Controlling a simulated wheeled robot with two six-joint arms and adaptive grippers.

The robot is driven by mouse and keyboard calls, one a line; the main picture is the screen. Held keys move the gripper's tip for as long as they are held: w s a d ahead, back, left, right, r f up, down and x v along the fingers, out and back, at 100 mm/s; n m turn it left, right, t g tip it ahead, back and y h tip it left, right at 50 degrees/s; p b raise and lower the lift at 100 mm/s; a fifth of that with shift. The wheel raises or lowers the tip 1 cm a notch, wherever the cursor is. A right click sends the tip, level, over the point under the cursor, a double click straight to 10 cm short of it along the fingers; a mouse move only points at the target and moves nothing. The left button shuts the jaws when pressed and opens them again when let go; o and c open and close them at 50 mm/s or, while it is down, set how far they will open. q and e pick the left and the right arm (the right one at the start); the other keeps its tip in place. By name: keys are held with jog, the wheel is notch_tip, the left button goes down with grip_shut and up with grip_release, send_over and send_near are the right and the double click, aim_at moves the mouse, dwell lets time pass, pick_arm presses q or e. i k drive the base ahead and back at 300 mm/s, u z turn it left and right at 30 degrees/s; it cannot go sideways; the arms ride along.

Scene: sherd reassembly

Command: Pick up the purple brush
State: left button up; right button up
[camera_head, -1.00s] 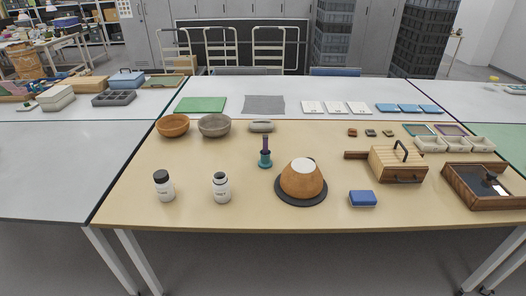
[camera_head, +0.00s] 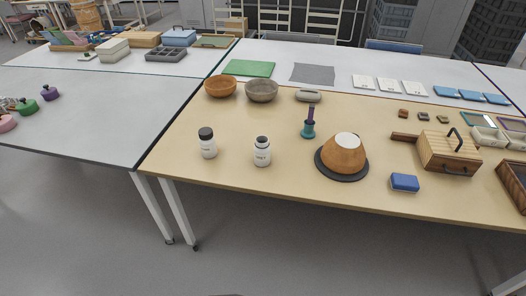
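A purple upright handle (camera_head: 310,115), which looks like the purple brush, stands in a small teal holder (camera_head: 307,131) near the middle of the tan table. Its lower end is hidden in the holder. It is to the left of the brown bowl-like vessel (camera_head: 342,155), which sits on a dark round disc (camera_head: 341,175). Neither of my grippers is in view.
Two white bottles, one with a black cap (camera_head: 208,145) and one with a dark open-looking top (camera_head: 262,153), stand front left of the holder. Two bowls (camera_head: 220,87) (camera_head: 262,90) are behind. A blue block (camera_head: 404,182) and wooden box (camera_head: 448,152) lie right. Bare tabletop surrounds the holder.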

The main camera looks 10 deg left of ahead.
aim_at(310, 120)
jog(key=k, duration=0.65)
jog(key=u, duration=0.85)
jog(key=i, duration=1.25)
jog(key=z, duration=0.15)
